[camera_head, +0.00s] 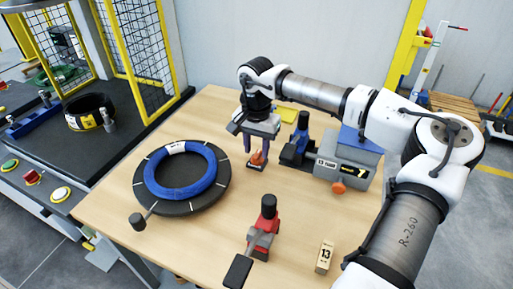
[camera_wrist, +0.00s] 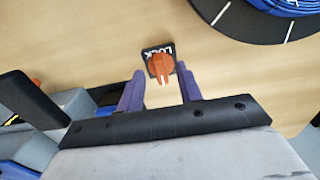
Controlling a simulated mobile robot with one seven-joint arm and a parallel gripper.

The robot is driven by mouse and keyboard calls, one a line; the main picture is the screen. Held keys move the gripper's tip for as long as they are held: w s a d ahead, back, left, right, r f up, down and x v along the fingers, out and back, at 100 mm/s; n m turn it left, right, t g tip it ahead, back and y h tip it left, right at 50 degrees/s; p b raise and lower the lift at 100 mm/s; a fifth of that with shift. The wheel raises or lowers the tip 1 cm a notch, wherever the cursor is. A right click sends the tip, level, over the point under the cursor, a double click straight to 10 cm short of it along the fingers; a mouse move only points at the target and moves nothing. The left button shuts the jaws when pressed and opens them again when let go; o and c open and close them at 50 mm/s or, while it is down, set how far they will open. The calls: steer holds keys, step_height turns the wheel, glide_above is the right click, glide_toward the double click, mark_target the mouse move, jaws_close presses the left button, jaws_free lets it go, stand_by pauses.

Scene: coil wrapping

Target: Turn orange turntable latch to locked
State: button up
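The orange latch (camera_head: 257,158) sits on the wooden table, right of the black turntable (camera_head: 152,205) that carries a blue coil (camera_head: 185,190). In the wrist view the latch (camera_wrist: 161,64) is a knob on a small black plate (camera_wrist: 151,50) lettered LOCK, with a white mark at its near end. My gripper (camera_head: 256,148) points down over the latch. In the wrist view its two purple fingers (camera_wrist: 160,76) are apart, one on each side of the knob, with small gaps seeming to show. Whether they touch the knob is hard to tell.
A grey-blue device (camera_head: 345,165) stands close right of my gripper. A red clamp-like tool (camera_head: 264,232) and a block marked 13 (camera_head: 325,257) stand near the front. A yellow-framed machine cage (camera_head: 130,50) is at left. Bare table lies between turntable and red tool.

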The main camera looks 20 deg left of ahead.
steer(key=shift+f, duration=0.85)
steer(key=shift+c, duration=0.3)
jaws_close()
